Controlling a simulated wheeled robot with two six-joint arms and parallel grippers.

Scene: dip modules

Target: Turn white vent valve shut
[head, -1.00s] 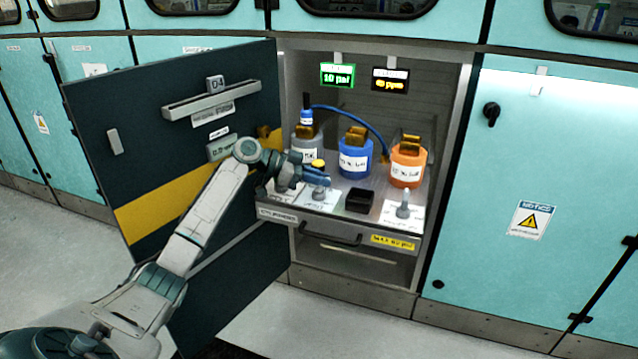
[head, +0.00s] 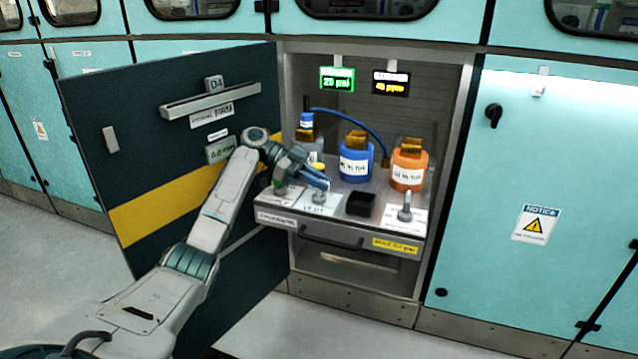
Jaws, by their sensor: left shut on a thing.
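The open cabinet has a shelf with a row of small valves on labelled plates along its front. My left gripper (head: 316,181) reaches in from the left, over the middle white plate (head: 321,204). Its blue fingers are shut on the vent valve there, whose handle they mostly hide. A second valve (head: 280,188) stands on the plate to the left, close beside the gripper. A grey upright valve (head: 405,207) stands on the right plate, apart from the gripper. My right gripper is not in view.
A blue canister (head: 356,165) and an orange canister (head: 408,172) stand behind, with a grey bottle (head: 306,122) on the left. A black box (head: 360,204) sits between plates. The open dark door (head: 100,100) is beside my arm. Green (head: 337,79) and yellow (head: 391,83) readouts hang above.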

